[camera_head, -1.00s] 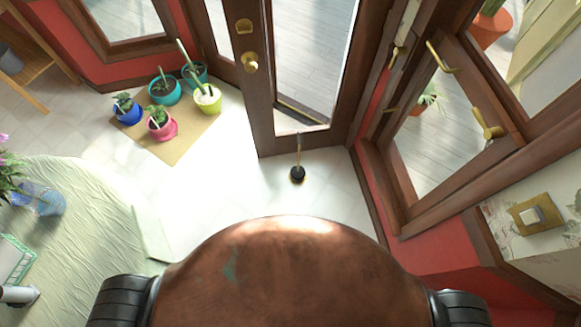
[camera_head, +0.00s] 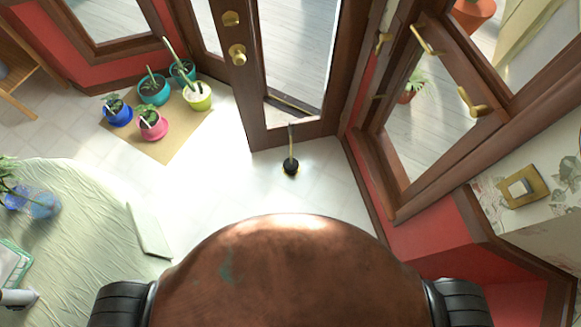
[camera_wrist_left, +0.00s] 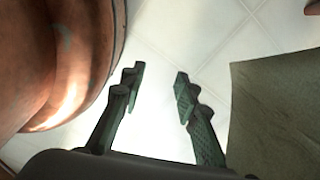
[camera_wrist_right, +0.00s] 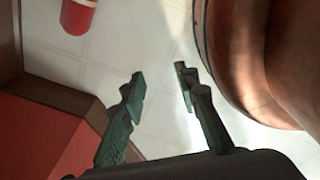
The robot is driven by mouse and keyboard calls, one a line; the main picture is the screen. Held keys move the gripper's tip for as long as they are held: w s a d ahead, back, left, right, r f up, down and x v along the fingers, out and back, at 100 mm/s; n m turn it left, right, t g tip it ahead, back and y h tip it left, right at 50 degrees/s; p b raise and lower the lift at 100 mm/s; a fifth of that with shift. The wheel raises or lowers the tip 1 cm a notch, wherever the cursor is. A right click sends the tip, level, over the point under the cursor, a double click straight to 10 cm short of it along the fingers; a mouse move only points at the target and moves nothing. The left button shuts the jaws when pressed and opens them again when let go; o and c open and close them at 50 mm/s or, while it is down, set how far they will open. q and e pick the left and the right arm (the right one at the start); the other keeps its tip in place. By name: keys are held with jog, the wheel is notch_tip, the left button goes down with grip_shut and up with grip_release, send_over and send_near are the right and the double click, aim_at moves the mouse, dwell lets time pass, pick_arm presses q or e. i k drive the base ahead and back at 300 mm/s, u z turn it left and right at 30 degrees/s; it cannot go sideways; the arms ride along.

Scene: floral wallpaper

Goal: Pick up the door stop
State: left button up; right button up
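The door stop (camera_head: 291,165) stands on the white tiled floor at the foot of the glazed door. It has a round black base and a thin upright rod. It is ahead of my body in the head view, with bare floor between. My left gripper (camera_wrist_left: 158,82) is open and empty over the floor tiles in the left wrist view. My right gripper (camera_wrist_right: 158,80) is open and empty over the floor in the right wrist view. Neither gripper shows in the head view, and the door stop shows in neither wrist view.
Several potted plants stand on a tan mat (camera_head: 172,150) at the left. A cloth-covered table (camera_head: 90,230) is at the near left. The door (camera_head: 254,100) stands behind the door stop. A red wall (camera_head: 425,245) is at the right. A red object (camera_wrist_right: 78,16) lies on the floor.

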aim_at(292, 165)
jog(key=u, duration=0.05)
jog(key=k, duration=0.35)
jog(key=z, duration=0.7)
jog(key=i, duration=0.8)
jog(key=u, duration=1.9)
